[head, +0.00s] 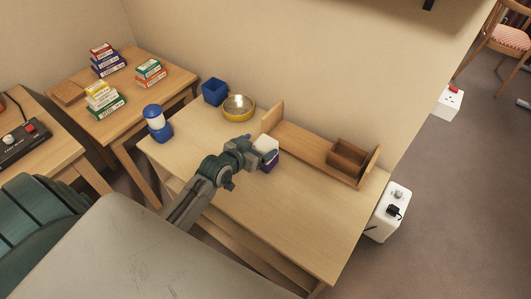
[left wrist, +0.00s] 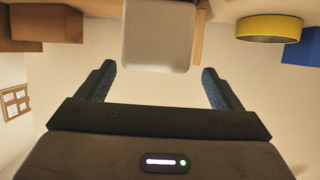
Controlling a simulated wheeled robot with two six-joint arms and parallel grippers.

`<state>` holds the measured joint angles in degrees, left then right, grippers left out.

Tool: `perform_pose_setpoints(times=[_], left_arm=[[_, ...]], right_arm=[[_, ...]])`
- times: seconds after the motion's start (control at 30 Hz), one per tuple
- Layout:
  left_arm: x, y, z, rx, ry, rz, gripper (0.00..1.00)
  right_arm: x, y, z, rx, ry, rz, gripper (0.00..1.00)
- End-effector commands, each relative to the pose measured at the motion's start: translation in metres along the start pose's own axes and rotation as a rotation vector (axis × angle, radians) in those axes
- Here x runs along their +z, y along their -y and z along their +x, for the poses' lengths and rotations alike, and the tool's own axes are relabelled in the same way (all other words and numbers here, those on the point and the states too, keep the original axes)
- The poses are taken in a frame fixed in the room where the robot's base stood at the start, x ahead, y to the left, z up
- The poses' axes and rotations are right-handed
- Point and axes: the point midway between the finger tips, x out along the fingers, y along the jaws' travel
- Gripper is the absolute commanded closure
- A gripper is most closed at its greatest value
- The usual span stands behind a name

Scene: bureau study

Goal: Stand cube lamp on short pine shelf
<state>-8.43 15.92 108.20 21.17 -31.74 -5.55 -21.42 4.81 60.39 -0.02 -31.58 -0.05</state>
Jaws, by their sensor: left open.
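The cube lamp, with a white cube top (head: 266,145) and a dark purple-blue base (head: 271,161), stands on the desk just in front of the short pine shelf's left end. The short pine shelf (head: 302,147) sits along the wall at the back of the desk, with an upright board at each end. My left gripper (head: 256,155) is at the lamp and partly hides it. In the left wrist view my gripper (left wrist: 158,70) is open, with the lamp's white top (left wrist: 158,35) ahead, between the lines of the fingers. My right gripper is not in view.
A brown open box (head: 347,158) occupies the shelf's right end; the shelf's left and middle are bare. The desk's front right (head: 310,225) is clear.

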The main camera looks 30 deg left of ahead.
Motion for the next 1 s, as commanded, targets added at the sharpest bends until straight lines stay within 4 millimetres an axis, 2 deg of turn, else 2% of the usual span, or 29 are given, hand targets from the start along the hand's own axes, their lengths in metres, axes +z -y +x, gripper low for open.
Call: perform_pose_setpoints(times=[0.17,0.43,0.73,0.77,1.0], left_arm=[[0.0,-0.002,0.014,0.0,0.0,-0.002,0.13],[0.003,-0.006,0.051,-0.001,0.0,-0.001,0.13],[0.003,-0.005,0.057,-0.001,0.0,0.001,0.13],[0.003,-0.005,0.057,-0.001,0.0,0.001,0.17],[0.003,-0.005,0.056,-0.001,0.0,0.001,0.64]], right_arm=[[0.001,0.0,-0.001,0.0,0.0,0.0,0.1],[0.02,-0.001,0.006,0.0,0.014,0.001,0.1],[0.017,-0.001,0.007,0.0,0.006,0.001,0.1],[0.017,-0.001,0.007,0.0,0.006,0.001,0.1],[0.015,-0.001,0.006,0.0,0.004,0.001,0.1]])
